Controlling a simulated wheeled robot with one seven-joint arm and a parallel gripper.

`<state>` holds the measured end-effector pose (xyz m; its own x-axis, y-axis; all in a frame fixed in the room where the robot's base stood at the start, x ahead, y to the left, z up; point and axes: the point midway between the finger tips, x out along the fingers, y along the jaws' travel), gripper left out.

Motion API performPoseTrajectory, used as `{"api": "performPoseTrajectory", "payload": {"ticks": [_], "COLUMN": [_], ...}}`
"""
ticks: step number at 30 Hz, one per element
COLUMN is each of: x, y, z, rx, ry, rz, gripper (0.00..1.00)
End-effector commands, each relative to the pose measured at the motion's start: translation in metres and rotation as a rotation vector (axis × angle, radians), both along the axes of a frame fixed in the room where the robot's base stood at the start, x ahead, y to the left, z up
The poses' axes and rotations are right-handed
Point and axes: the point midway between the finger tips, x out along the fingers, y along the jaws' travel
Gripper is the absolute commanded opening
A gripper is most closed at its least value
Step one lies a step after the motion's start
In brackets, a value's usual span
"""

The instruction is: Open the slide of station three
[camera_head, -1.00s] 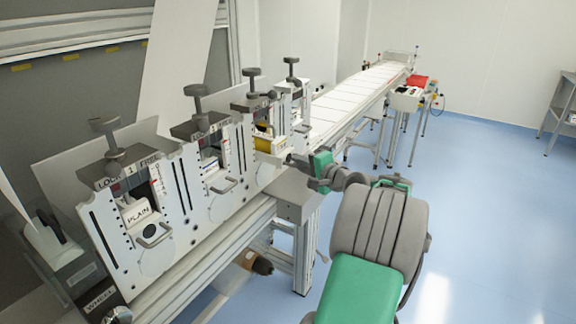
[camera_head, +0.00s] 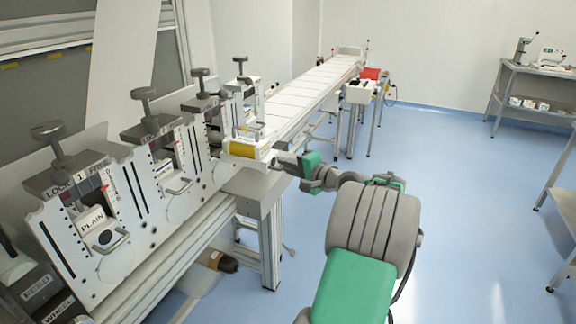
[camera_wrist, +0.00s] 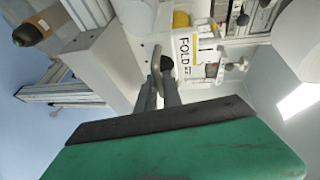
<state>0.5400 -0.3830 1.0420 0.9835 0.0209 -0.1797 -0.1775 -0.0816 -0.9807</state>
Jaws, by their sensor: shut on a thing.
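Station three (camera_head: 203,104) is the third white unit along the machine from the near left, with a grey clamp knob on top. Its slide (camera_head: 247,136), carrying a yellow roller (camera_head: 242,149), stands out of the frame towards my arm. In the wrist view the slide's white block (camera_wrist: 186,53) reads "FOLD", beside the yellow roller (camera_wrist: 181,19). My gripper (camera_head: 277,160) is at the outer end of the slide. In the wrist view my gripper (camera_wrist: 163,72) is shut at the slide's front, on its handle; the grasp itself is mostly hidden by the fingers.
Station one (camera_head: 85,215), with a "PLAIN" block, and station two (camera_head: 160,155) stand to the left. Station four (camera_head: 243,90) is just beyond. A long white conveyor (camera_head: 315,85) runs back. The blue floor at right is open, with shelves (camera_head: 530,90) beyond.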

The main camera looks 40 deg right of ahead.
Motion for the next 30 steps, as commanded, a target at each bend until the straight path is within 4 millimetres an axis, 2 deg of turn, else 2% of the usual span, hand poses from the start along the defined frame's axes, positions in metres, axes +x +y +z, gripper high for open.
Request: {"api": "performPoseTrajectory", "payload": {"ticks": [1, 2, 9, 16, 19, 27, 30], "x": [0.000, 0.000, -0.001, -0.002, -0.009, -0.061, -0.073], "y": [0.002, 0.002, 0.001, 0.000, -0.001, -0.003, -0.002], "z": [-0.001, -0.001, -0.001, -0.001, 0.000, 0.009, 0.012], "rx": [0.003, 0.003, 0.002, 0.002, 0.002, 0.002, 0.003], "ry": [0.002, 0.002, 0.001, 0.000, 0.000, 0.001, 0.001], "rz": [0.005, 0.006, 0.003, 0.002, 0.000, -0.004, -0.001], "gripper": [0.00, 0.12, 0.31, 0.31, 0.31, 0.31, 0.31]}}
